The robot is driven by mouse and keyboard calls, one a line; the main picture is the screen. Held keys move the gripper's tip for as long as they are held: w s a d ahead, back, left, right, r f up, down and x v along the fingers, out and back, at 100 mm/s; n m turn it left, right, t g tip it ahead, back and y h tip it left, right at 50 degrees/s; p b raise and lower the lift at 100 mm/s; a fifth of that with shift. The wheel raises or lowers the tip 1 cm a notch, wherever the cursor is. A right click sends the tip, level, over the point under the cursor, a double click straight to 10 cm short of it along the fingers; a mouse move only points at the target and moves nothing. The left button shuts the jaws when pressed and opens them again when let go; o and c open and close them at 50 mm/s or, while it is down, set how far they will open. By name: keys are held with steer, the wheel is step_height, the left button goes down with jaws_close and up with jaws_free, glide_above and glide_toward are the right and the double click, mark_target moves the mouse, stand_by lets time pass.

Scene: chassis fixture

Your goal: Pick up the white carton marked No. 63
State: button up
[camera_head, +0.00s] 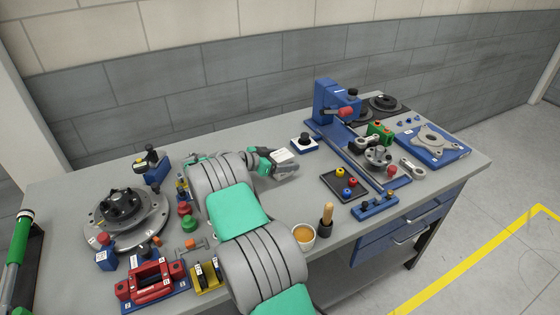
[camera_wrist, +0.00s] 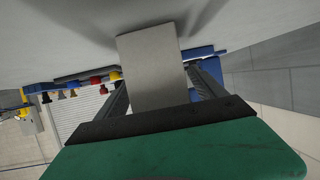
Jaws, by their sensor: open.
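A small white carton (camera_head: 284,156) stands on the grey table near its middle; a dark mark shows on its top, too small to read. In the wrist view, a plain pale box face (camera_wrist: 152,62), which appears to be this carton in shade, fills the space between the fingers. My gripper (camera_head: 288,170) is low at the carton, with a finger in front of its near side. In the wrist view, my gripper (camera_wrist: 163,84) has its fingers apart on either side of the box. A gap shows at the right finger; contact on the left is unclear.
The blue press (camera_head: 335,103) and dark tray (camera_head: 344,184) are farther right. A cup (camera_head: 303,238) and a wooden-handled brush (camera_head: 326,220) stand in front. The table behind the carton is clear.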

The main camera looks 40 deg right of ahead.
steer(key=shift+x, duration=1.1)
steer(key=shift+a, duration=0.1)
steer(key=shift+c, duration=0.6)
jaws_close()
